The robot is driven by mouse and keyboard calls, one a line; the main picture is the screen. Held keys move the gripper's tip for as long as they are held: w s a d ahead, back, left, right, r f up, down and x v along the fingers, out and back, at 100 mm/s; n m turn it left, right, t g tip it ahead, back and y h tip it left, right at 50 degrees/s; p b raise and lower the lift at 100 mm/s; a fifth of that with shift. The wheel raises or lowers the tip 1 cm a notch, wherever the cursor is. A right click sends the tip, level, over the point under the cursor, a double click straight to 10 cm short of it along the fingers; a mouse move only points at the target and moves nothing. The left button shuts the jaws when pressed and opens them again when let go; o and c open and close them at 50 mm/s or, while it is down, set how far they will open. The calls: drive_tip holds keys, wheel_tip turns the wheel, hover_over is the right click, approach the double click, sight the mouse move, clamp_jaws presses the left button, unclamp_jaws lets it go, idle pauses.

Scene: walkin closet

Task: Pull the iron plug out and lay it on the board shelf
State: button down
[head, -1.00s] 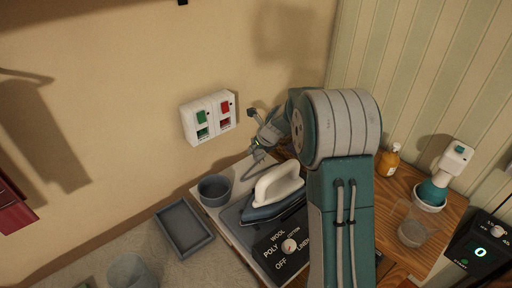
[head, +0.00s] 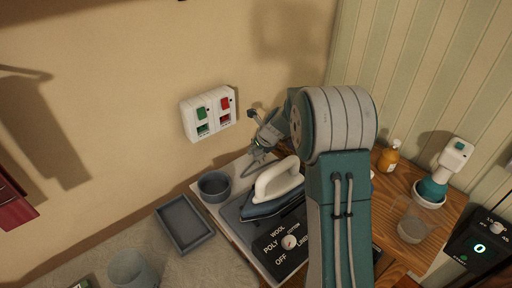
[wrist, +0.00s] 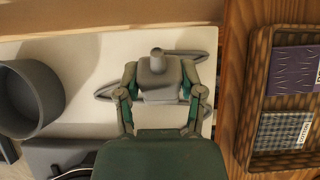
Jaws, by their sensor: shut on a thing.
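My gripper (head: 266,132) is shut on a grey plug (wrist: 158,88), which sits between its fingers in the wrist view. The plug is apart from the wall socket (head: 208,114), a white double unit with green and red switches. A grey cord (wrist: 190,54) loops on both sides of the plug. Below lies the white board shelf (wrist: 86,52), with bare surface around the plug in the wrist view. I cannot tell whether the plug touches it. The iron (head: 277,188), with a white handle and blue body, rests on a dark pad on the board. My arm hides part of the board.
A round grey bowl (head: 214,187) stands at the board's left corner, and a grey tray (head: 185,224) lies beyond its left edge. A wicker basket (wrist: 245,125) with packets is to the right.

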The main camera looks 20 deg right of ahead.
drive_tip(key=shift+f, duration=0.6)
drive_tip(key=shift+c, duration=0.7)
unclamp_jaws()
drive_tip(key=v, duration=1.1)
drive_tip(key=shift+s+r, duration=0.2)
drive_tip(key=shift+r, duration=0.1)
drive_tip(key=shift+r, duration=0.1)
